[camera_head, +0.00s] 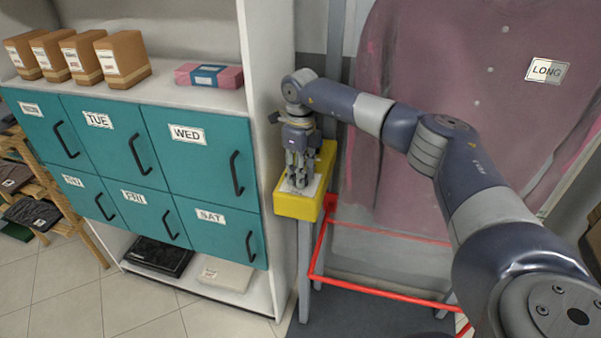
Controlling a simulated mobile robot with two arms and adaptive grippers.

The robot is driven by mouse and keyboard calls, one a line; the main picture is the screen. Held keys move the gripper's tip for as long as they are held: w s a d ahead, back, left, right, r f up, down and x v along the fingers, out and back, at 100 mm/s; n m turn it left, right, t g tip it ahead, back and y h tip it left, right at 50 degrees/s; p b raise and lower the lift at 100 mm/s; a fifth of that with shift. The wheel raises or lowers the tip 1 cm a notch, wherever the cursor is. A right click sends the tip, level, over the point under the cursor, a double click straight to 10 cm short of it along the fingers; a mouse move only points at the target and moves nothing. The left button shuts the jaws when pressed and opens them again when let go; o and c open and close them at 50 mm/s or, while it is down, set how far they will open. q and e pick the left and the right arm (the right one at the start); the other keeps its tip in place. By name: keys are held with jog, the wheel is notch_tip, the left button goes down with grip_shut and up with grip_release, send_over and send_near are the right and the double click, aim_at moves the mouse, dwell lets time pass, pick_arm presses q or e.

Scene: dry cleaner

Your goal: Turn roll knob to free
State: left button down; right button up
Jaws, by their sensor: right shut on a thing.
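A yellow box (293,205) with a pale top plate stands on a grey post beside the white shelf unit. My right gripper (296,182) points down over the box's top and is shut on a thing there. The roll knob itself is hidden by the gripper's fingers, so its setting cannot be read. A small red part (330,203) sticks out at the box's right side. My left gripper is not in view.
A white shelf unit with teal day-labelled drawers (190,150) stands close left of the gripper. A mauve garment panel marked LONG (470,70) hangs behind my right arm. Red rails (380,291) run low at the right.

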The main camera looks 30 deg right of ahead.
jog(key=n+b, duration=0.1)
jog(key=n, duration=0.2)
jog(key=shift+n, duration=0.3)
jog(key=n, duration=0.4)
jog(key=shift+n+b, duration=0.3)
jog(key=shift+b, duration=0.1)
jog(key=n, duration=0.4)
jog(key=shift+r, duration=0.1)
jog(key=shift+n+b, duration=0.4)
jog(key=shift+n, duration=1.6)
jog(key=shift+w, duration=0.1)
jog(key=o, duration=1.1)
